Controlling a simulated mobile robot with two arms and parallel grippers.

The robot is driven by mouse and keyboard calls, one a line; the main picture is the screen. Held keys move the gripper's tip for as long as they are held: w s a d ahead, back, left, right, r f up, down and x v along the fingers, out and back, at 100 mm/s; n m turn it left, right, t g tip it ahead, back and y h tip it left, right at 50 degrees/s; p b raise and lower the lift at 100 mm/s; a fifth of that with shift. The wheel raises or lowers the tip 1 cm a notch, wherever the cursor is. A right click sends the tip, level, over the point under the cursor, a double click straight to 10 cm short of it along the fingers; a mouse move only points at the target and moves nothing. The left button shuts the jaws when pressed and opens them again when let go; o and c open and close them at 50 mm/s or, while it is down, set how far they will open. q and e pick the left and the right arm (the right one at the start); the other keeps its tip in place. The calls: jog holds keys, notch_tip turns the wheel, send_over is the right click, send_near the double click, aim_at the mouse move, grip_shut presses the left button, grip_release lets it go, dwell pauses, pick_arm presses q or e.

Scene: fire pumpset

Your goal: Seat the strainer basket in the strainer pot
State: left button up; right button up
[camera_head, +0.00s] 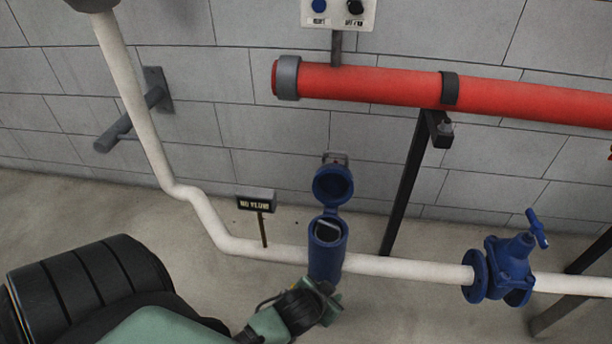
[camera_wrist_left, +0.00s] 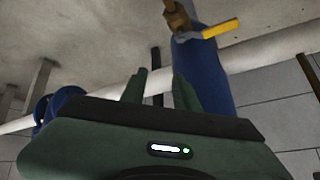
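The blue strainer pot (camera_head: 326,262) stands upright on the white pipe, its round lid (camera_head: 333,184) swung up and back. A dark shape with a pale edge (camera_head: 327,230) shows in the pot's mouth; I cannot tell whether it is the strainer basket. My left gripper (camera_head: 328,292) is low at the pot's front right. In the left wrist view its two fingers (camera_wrist_left: 159,88) are apart with nothing seen between them, and the blue pot (camera_wrist_left: 212,88) is beside and behind the right-hand finger. I cannot tell if they touch. My right gripper is not in view.
A yellow-handled valve (camera_wrist_left: 220,29) is at the pot's end in the wrist view. A blue valve (camera_head: 508,268) sits on the white pipe (camera_head: 410,268) at right. A small sign (camera_head: 257,202) stands left of the pot. A red pipe (camera_head: 380,84) runs along the wall.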

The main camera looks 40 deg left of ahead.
pick_arm(q)
jog(key=s+d+f+g+h, duration=0.1)
jog(key=s+f+g, duration=0.3)
jog(key=s, duration=0.8)
jog(key=shift+d+f+m+g, duration=0.3)
jog(key=shift+d+f+g, duration=0.1)
jog(key=shift+d+f, duration=0.25)
jog(key=shift+r, duration=0.1)
jog(key=s+a+f+g+p, duration=0.1)
jog(key=s+f+p, duration=0.4)
jog(key=s+p, duration=0.4)
jog(key=s+a+f+g+p, duration=0.1)
jog(key=s+f+p, duration=0.3)
jog(key=s+p, duration=0.6)
jog(key=shift+s+a+f, duration=0.35)
jog(key=shift+s+a, duration=0.2)
jog(key=shift+a, duration=0.1)
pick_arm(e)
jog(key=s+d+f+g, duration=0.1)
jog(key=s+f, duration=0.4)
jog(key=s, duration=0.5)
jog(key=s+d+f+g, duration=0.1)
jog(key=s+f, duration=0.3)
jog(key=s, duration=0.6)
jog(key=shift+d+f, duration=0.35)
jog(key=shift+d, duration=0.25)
